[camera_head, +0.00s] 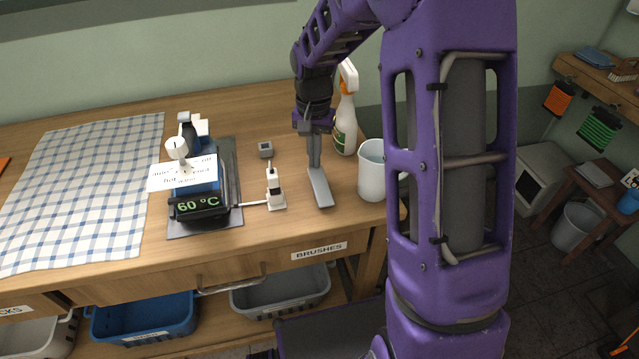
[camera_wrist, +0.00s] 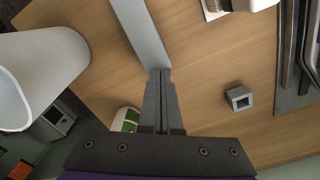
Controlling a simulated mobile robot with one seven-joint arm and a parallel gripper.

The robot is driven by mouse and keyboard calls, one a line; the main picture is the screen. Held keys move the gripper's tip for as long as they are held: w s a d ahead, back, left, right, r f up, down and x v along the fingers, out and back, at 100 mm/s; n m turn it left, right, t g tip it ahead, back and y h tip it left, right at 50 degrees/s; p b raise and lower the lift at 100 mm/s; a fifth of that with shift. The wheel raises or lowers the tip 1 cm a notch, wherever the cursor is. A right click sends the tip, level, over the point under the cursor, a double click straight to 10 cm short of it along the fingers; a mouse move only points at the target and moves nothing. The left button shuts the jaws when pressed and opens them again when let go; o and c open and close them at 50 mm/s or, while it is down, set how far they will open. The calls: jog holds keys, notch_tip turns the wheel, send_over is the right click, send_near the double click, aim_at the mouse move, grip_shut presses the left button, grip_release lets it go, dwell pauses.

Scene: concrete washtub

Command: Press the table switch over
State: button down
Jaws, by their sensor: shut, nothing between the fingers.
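The table switch (camera_head: 274,188) is a small white upright block with a dark spot, on a pale base at the table's front. A white cable joins it to the black device with the green "60 °C" display (camera_head: 198,204). In the wrist view part of the switch (camera_wrist: 248,4) shows at the top right edge, the rest cut off. My gripper (camera_head: 314,165) is shut and empty, pointing down, to the right of and behind the switch, apart from it. In the wrist view its fingertips (camera_wrist: 160,73) meet above the end of a grey bar; contact is unclear.
The flat grey bar (camera_head: 321,188) lies right of the switch. A small grey block (camera_head: 265,149) sits behind the switch. A white cup (camera_head: 372,178) and spray bottle (camera_head: 345,125) stand at the right. A checked cloth (camera_head: 85,185) covers the left of the table.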

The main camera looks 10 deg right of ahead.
jog(key=shift+f, duration=0.85)
jog(key=shift+r, duration=0.1)
jog(key=shift+r+p, duration=3.05)
jog(key=shift+r, duration=0.95)
jog(key=shift+f, duration=0.1)
